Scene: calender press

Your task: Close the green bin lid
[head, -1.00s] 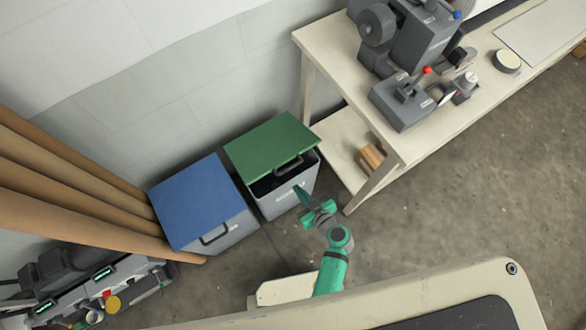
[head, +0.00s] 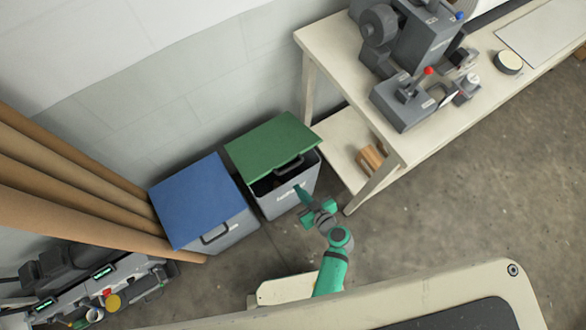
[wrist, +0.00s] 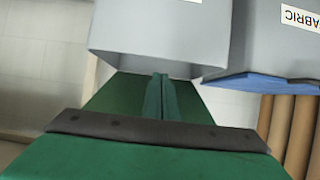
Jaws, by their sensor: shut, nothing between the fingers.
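The green bin lid (head: 271,145) is raised partway over its grey bin (head: 286,202). A dark gap shows under its front edge, where the black handle (head: 289,166) sits. In the wrist view the green lid (wrist: 112,97) lies behind my fingers, with the grey bin wall (wrist: 160,35) above it in the picture. My gripper (head: 299,189) is shut and empty, at the front of the bin near its rim and below the handle. Its closed fingertips also show in the wrist view (wrist: 160,82). I cannot tell whether they touch the bin or lid.
A blue-lidded bin (head: 203,202) stands just left of the green one, closed. Brown rolls (head: 70,185) lean further left. A pale workbench (head: 345,70) with machinery stands to the right. Open floor (head: 430,220) lies in front of the bench.

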